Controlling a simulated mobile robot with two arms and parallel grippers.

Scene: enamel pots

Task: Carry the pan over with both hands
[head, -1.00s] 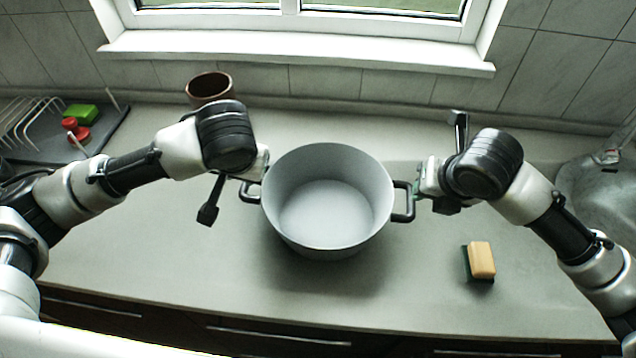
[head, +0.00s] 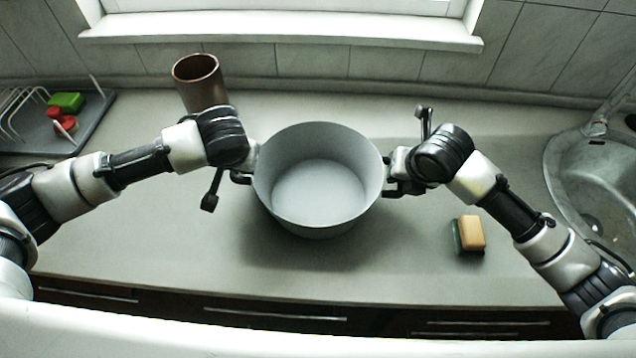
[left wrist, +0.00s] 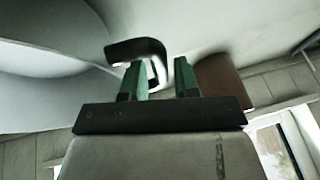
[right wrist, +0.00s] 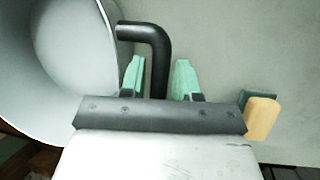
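The pan is a grey two-handled pot (head: 322,188) on the counter, upright and empty inside. It also shows in the left wrist view (left wrist: 50,40) and the right wrist view (right wrist: 75,50). My left gripper (left wrist: 158,78) is at its left black handle (left wrist: 140,48); the green fingers are apart with part of the handle between them. My right gripper (right wrist: 159,78) is at the right black handle (right wrist: 158,45); its fingers stand apart on either side, with gaps showing. In the head view the wrists largely hide the fingertips.
A brown cup (head: 199,85) stands behind my left wrist. A yellow and green sponge (head: 470,233) lies right of the pot. A sink (head: 590,190) is at the right, a dish rack (head: 30,115) at the left. The counter in front of the pot is clear.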

